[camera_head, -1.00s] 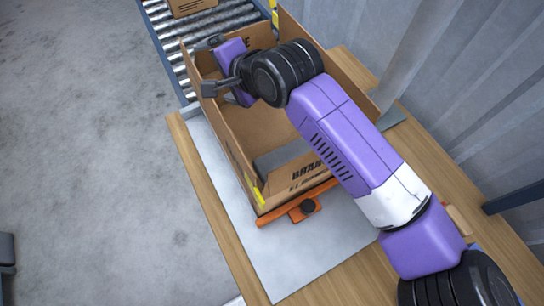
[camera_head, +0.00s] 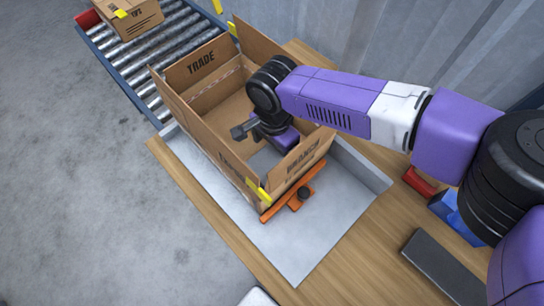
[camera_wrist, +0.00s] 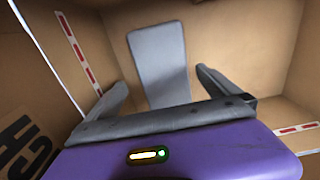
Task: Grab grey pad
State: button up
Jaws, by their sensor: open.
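The grey pad (camera_wrist: 160,58) is a flat, rounded slab inside the cardboard box, seen ahead of my gripper in the wrist view. In the head view, part of a grey surface (camera_head: 263,159) shows inside the box near its front wall, mostly covered by my gripper. My gripper (camera_head: 262,139) is inside the cardboard box (camera_head: 222,160). In the wrist view my gripper (camera_wrist: 160,84) is open and empty, one finger to each side of the pad's lower part. The fingers look apart from the pad; the remaining distance is hard to tell.
The box walls stand close around my gripper, with flaps up. An orange clamp (camera_head: 292,200) is at the box's front, on a grey metal plate (camera_head: 315,235). A dark grey block (camera_head: 443,266), a red item (camera_head: 419,182) and a blue item (camera_head: 446,208) are right. A roller conveyor (camera_head: 165,50) is behind.

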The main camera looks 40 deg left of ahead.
aim_at(274, 157)
jog(key=f, duration=0.3)
jog(key=f+p, duration=0.1)
jog(key=f, duration=0.1)
jog(key=shift+w+a+f, duration=0.2)
jog(key=shift+w+f, duration=0.1)
jog(key=shift+c, duration=0.4)
jog(key=c, duration=1.2)
jog(key=shift+r, duration=0.1)
